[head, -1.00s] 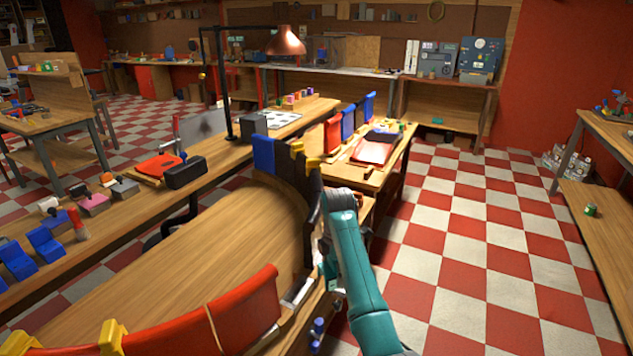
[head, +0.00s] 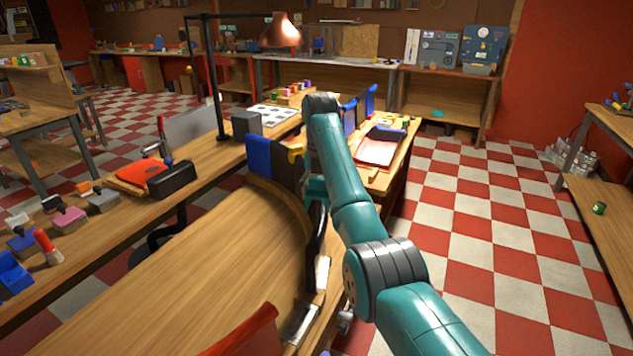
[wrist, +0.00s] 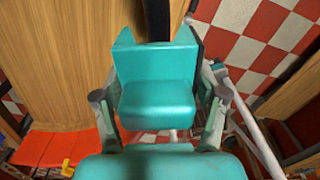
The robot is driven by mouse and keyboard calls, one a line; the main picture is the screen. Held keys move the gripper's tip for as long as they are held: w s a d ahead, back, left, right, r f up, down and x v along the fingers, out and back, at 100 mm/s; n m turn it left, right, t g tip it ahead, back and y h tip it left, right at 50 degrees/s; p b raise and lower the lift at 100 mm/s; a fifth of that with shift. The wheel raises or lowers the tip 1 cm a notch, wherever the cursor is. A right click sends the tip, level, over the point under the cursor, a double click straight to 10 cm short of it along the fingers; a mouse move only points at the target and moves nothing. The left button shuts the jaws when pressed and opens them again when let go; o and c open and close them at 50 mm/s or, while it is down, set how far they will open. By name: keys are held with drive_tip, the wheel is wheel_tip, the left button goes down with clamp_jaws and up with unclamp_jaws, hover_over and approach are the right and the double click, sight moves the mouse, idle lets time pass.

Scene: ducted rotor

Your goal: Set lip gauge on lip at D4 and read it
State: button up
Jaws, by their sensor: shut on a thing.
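My gripper (wrist: 157,85) fills the middle of the wrist view, teal with grey side links. It is shut, and a black piece (wrist: 157,18) shows just beyond its tips. This piece may be the lip gauge, but I cannot make out its shape or any reading. A black curved strip (head: 317,235) runs along that edge. I cannot pick out the mark D4.
The curved wooden surface (head: 190,270) is wide and bare. A side bench with stamps (head: 70,220) lies left. Checkered floor to the right is clear.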

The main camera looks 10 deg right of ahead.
sight(320, 224)
drive_tip(key=shift+w+r, duration=0.1)
idle(0.3)
drive_tip(key=shift+f, duration=4.65)
drive_tip(key=shift+f, duration=0.35)
drive_tip(key=o, duration=1.4)
drive_tip(key=shift+r, duration=3.75)
